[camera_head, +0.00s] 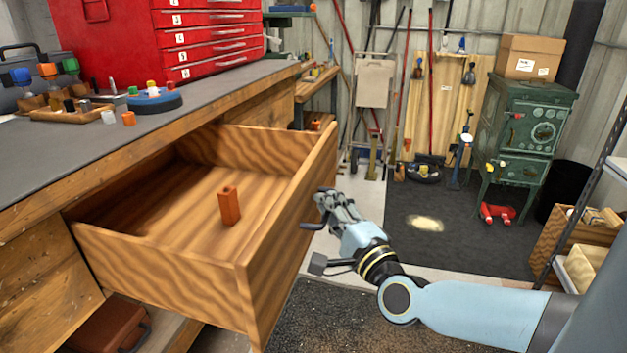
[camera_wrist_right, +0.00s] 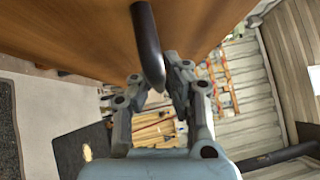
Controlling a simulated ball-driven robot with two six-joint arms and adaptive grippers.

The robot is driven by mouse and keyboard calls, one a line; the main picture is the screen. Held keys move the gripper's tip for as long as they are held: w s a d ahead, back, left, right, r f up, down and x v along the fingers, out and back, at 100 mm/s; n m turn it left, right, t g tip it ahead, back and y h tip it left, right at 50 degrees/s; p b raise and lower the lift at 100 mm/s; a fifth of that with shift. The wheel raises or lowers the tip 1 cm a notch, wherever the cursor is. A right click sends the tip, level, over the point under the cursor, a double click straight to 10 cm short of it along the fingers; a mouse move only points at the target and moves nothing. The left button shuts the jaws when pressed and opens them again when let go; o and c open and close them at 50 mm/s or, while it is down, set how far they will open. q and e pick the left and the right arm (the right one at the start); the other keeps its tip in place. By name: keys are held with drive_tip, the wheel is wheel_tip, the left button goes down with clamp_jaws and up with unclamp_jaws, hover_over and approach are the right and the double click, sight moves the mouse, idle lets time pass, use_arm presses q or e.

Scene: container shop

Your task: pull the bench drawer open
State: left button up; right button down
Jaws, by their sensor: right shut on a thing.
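The wooden bench drawer (camera_head: 200,283) stands well out from the workbench (camera_head: 60,165) in the head view, its inside showing. A small orange-brown block (camera_head: 229,206) stands upright in it. My right gripper (camera_head: 322,205) is at the outer side of the drawer front, its fingers shut on the dark drawer handle (camera_head: 312,226). In the right wrist view the dark handle (camera_wrist_right: 147,45) comes down from the wooden front (camera_wrist_right: 80,35) between the fingers of my right gripper (camera_wrist_right: 155,95). My left gripper is not in view.
A red tool chest (camera_head: 160,40) and small coloured items lie on the bench top. A green stove (camera_head: 520,130) with a cardboard box (camera_head: 530,56) on it stands at the back right. A dark mat (camera_head: 455,235) covers open floor before it. A shelf rack (camera_head: 590,200) is at the right edge.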

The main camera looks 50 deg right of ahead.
drive_tip(key=shift+s+f, duration=0.3)
drive_tip(key=shift+f, duration=0.1)
drive_tip(key=c, duration=1.7)
unclamp_jaws()
drive_tip(key=o, duration=0.3)
drive_tip(key=shift+w+r, duration=0.1)
drive_tip(key=shift+r, duration=0.1)
drive_tip(key=v, duration=1.2)
